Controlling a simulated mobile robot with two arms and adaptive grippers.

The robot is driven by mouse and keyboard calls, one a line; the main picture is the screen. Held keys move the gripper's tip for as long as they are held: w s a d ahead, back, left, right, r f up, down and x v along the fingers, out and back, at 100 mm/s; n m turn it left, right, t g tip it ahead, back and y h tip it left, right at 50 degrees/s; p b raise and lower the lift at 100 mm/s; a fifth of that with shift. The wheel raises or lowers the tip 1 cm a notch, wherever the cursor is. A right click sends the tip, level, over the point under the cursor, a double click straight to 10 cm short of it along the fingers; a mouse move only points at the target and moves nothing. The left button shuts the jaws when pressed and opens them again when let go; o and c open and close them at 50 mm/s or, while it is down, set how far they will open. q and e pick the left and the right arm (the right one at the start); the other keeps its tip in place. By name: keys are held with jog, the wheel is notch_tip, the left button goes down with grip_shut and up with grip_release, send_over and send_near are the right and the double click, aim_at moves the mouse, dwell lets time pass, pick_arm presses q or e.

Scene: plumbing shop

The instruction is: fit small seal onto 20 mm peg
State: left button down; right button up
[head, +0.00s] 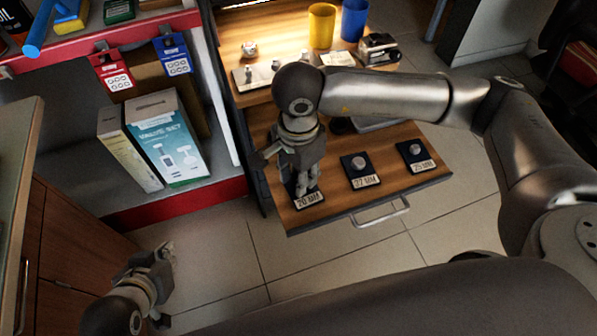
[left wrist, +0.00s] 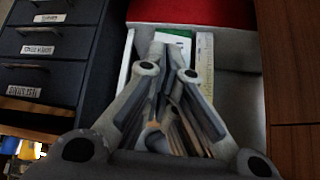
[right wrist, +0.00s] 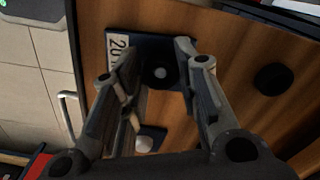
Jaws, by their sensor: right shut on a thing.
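My right gripper (head: 308,186) points down over the 20 mm peg at the left front of the open drawer. In the right wrist view, my right gripper (right wrist: 158,62) is shut on the small seal (right wrist: 152,84), a dark ring. The pale round top of the 20 mm peg (right wrist: 160,72) shows inside the dark ring. I cannot tell how far down the ring sits. The peg's base (head: 309,203) carries a "20 MM" label. My left gripper (head: 152,272) is empty, low at the left over the floor; its fingers look shut in the left wrist view (left wrist: 168,62).
The 27 mm peg (head: 359,162) and 25 mm peg (head: 415,150) stand to the right in the drawer. A larger dark disc (right wrist: 272,79) lies on the drawer wood. The drawer handle (head: 380,214) is at the front. Boxes (head: 168,140) stand on the left shelf.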

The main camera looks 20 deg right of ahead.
pick_arm(q)
jog(key=shift+w+d+r, duration=0.1)
jog(key=shift+w+r, duration=0.1)
jog(key=shift+w, duration=0.2)
pick_arm(e)
jog(key=shift+f, duration=0.1)
pick_arm(q)
jog(key=shift+w+d+r+t, duration=0.1)
jog(key=shift+w+r+t, duration=0.1)
jog(key=shift+t, duration=0.1)
jog(key=shift+w+d+r+t, duration=0.15)
jog(key=shift+w+r+t, duration=0.15)
jog(key=shift+w, duration=0.15)
pick_arm(e)
jog(key=shift+f, duration=0.15)
jog(key=o, duration=0.4)
pick_arm(q)
jog(key=shift+w, duration=0.1)
